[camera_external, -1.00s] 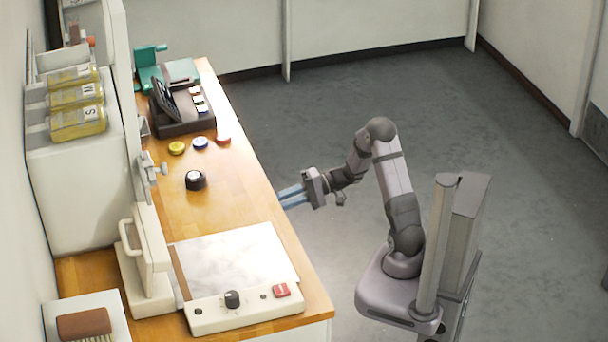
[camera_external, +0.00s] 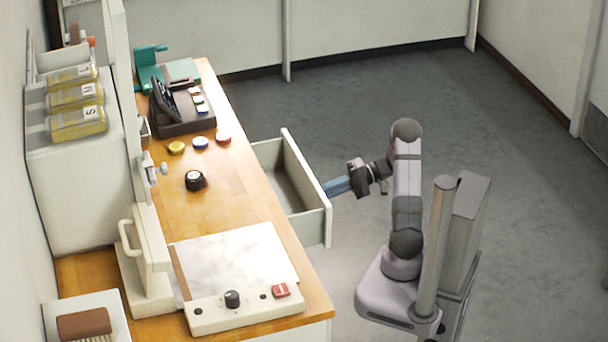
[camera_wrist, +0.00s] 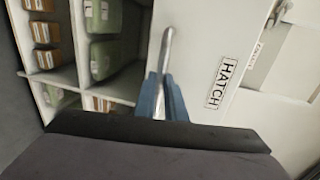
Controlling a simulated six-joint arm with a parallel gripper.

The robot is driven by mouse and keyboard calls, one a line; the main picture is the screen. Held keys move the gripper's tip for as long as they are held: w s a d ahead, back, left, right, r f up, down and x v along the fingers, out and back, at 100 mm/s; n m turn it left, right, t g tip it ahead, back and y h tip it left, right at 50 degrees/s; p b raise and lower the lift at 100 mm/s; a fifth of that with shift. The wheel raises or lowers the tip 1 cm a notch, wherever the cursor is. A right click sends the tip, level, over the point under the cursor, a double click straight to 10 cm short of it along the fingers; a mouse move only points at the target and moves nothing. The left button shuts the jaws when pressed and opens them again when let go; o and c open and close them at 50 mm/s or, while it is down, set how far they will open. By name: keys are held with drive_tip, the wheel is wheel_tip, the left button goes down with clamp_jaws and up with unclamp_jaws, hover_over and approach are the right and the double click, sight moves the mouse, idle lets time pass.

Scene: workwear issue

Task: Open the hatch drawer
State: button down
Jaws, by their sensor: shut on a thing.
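The hatch drawer (camera_external: 290,191) is pulled out from the side of the wooden counter, and its inside shows empty in the external view. In the wrist view its white front (camera_wrist: 205,50) carries a HATCH label (camera_wrist: 221,83). A metal bar handle (camera_wrist: 166,50) stands on that front. My gripper (camera_external: 332,188) is at the drawer front in the external view. In the wrist view its blue fingers (camera_wrist: 161,98) are shut on the handle. The handle itself is hidden in the external view.
The wrist view shows shelves with green bundles (camera_wrist: 102,58) and brown boxes (camera_wrist: 46,32).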

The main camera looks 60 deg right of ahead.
drive_tip(key=f+v, duration=0.3)
drive_tip(key=v, duration=1)
drive_tip(key=shift+s+d+p, duration=0.3)
drive_tip(key=shift+s+d, duration=0.2)
drive_tip(key=shift+r, duration=0.1)
drive_tip(key=c, duration=1.8)
unclamp_jaws()
drive_tip(key=shift+d, duration=0.1)
drive_tip(key=shift+v, duration=3.6)
